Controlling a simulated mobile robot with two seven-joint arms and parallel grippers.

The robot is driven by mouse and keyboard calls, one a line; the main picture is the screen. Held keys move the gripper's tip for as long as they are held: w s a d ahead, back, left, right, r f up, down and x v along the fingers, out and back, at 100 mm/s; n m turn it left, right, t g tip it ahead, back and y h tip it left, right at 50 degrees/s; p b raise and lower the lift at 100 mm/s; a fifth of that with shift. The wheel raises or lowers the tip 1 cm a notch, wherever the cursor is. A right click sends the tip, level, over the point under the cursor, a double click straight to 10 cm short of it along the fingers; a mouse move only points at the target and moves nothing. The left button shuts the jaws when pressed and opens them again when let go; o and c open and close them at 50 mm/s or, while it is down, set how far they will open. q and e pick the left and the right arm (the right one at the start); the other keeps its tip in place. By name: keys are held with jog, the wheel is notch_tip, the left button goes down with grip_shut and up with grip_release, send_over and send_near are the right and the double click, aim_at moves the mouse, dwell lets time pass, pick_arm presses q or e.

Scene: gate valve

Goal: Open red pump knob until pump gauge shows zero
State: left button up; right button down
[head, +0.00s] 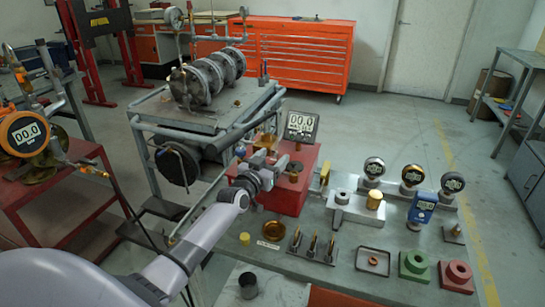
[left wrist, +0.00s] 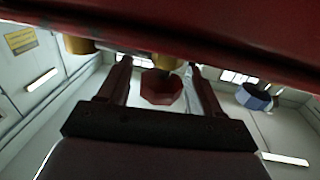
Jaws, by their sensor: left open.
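The red pump (head: 291,195) is a red box on the grey bench, with a dark digital gauge (head: 300,124) on top that appears to read 00.0. My left gripper (head: 270,166) is at the pump's left side, its arm coming in from the lower left. In the left wrist view, the faceted red knob (left wrist: 161,88) sits between the two open fingers of the left gripper (left wrist: 158,68). I cannot tell whether either finger touches it. The pump's red underside (left wrist: 240,40) crosses the top of that view. The knob is hidden in the head view. My right gripper is out of view.
A flanged valve assembly (head: 208,80) stands on a cart behind the pump. Several gauges, including a blue one (head: 422,208), and green (head: 415,265) and red (head: 457,275) blocks are on the bench to the right. An orange gauge (head: 23,133) is at far left.

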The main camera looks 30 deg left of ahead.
pick_arm(q)
jog(key=s, duration=0.6)
jog(key=shift+s+d, duration=0.15)
jog(key=shift+d, duration=0.1)
dwell(0.5)
